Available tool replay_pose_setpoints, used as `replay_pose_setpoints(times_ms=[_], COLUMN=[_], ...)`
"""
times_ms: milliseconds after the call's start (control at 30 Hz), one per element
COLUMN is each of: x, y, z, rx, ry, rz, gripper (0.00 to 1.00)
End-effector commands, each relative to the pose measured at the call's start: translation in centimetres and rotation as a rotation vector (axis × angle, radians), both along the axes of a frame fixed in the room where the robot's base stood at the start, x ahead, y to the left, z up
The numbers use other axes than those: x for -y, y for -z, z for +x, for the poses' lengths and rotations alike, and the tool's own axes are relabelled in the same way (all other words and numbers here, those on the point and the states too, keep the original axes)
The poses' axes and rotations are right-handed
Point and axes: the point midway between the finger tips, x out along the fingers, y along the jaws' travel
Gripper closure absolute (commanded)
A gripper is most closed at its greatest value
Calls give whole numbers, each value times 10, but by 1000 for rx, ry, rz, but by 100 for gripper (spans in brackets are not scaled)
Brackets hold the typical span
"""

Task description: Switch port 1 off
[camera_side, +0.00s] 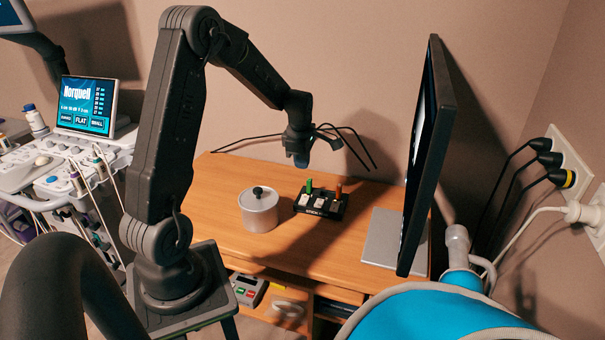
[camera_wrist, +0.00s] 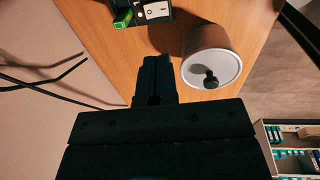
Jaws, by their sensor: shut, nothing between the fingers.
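The black switch box (camera_side: 320,212) lies on the wooden desk. It carries pale rocker switches (camera_side: 311,201) on top, with a green plug (camera_side: 309,186) and an orange-brown plug (camera_side: 338,192) standing up at its back. In the wrist view only part of the box (camera_wrist: 134,5) shows at the top edge, with the green plug (camera_wrist: 122,19) and a white switch (camera_wrist: 157,10). The port numbers are too small to read. My gripper (camera_side: 301,160) is shut and empty, pointing down above and behind the box. The closed fingers also show in the wrist view (camera_wrist: 155,75).
A lidded grey pot (camera_side: 259,211) stands on the desk left of the box, also in the wrist view (camera_wrist: 211,56). A monitor (camera_side: 427,160) stands at the right. Black cables (camera_side: 345,138) hang behind my gripper. The desk's front (camera_side: 300,262) is clear.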

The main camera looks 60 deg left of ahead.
Motion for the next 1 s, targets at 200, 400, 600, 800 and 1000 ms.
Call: replay_pose_setpoints(times_ms=[200, 400, 600, 800, 1000], x=[1, 1, -9, -11, -11], y=[-8, -8, -10, -11, -6], z=[-1, -1, 8, 10, 10], rx=[0, 0, 5, 5, 4], ry=[1, 0, -1, -1, -1], rz=[0, 0, 4, 4, 2], gripper=[100, 100, 100, 100, 100])
